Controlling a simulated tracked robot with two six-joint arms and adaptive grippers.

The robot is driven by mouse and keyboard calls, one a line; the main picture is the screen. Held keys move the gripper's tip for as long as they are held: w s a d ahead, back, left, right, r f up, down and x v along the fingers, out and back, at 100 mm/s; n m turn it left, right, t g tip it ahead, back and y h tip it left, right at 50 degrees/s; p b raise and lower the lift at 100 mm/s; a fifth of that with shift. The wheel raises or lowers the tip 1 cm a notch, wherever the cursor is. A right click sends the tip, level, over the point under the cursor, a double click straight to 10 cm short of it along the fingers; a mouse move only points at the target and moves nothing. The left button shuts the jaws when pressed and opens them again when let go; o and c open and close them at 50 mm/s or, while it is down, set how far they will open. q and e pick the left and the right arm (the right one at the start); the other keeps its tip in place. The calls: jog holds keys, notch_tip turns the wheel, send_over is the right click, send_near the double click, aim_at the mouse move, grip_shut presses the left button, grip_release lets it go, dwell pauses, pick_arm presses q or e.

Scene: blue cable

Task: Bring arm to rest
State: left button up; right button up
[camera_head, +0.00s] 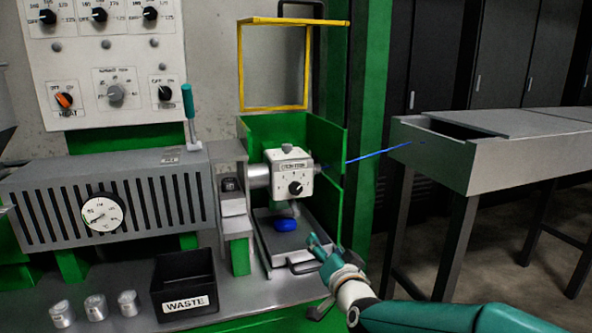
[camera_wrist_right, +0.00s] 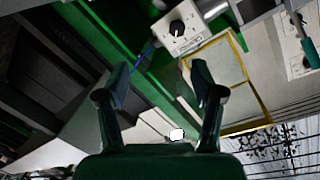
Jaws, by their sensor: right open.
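My right gripper (camera_head: 318,246) is in front of the machine's tray, at the lower middle of the head view. In the right wrist view its two fingers (camera_wrist_right: 162,88) are spread apart with nothing between them. The blue cable (camera_head: 378,154) runs from the white die head (camera_head: 289,173) to the grey trough on the right, apart from my gripper. It also shows as a short blue line in the right wrist view (camera_wrist_right: 146,54). A blue lump (camera_head: 286,224) lies on the tray under the die head. My left gripper does not show.
A black waste bin (camera_head: 185,284) and several metal cylinders (camera_head: 95,307) stand on the bench at lower left. A yellow-framed guard (camera_head: 274,106) stands raised above the die head. The grey trough (camera_head: 437,165) stands on legs at right, with a floor gap between.

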jog(key=s+d+f+g+h, duration=0.1)
jog(key=s+d+f+g, duration=0.15)
jog(key=f, duration=0.75)
jog(key=s+d+f+g, duration=0.2)
jog(key=s+d+f, duration=0.2)
jog(key=f, duration=0.6)
jog(key=s+d+f+g+h, duration=0.1)
jog(key=s+d+f+g, duration=0.15)
jog(key=f, duration=0.75)
jog(key=s+f+g+y, duration=0.1)
jog(key=s+f+g, duration=0.3)
jog(key=s+f, duration=0.85)
jog(key=s+a+f+n+g+y, duration=0.1)
jog(key=s+a+g, duration=0.1)
jog(key=s, duration=0.6)
jog(key=s+a+f+n+g, duration=0.1)
jog(key=s+g, duration=0.1)
jog(key=s, duration=0.6)
notch_tip(320, 180, up, 26)
jog(key=p, duration=2.5)
jog(key=shift+s+a+f+n+g+y, duration=0.2)
jog(key=shift+n+g+y, duration=0.1)
jog(key=shift+n+g, duration=0.1)
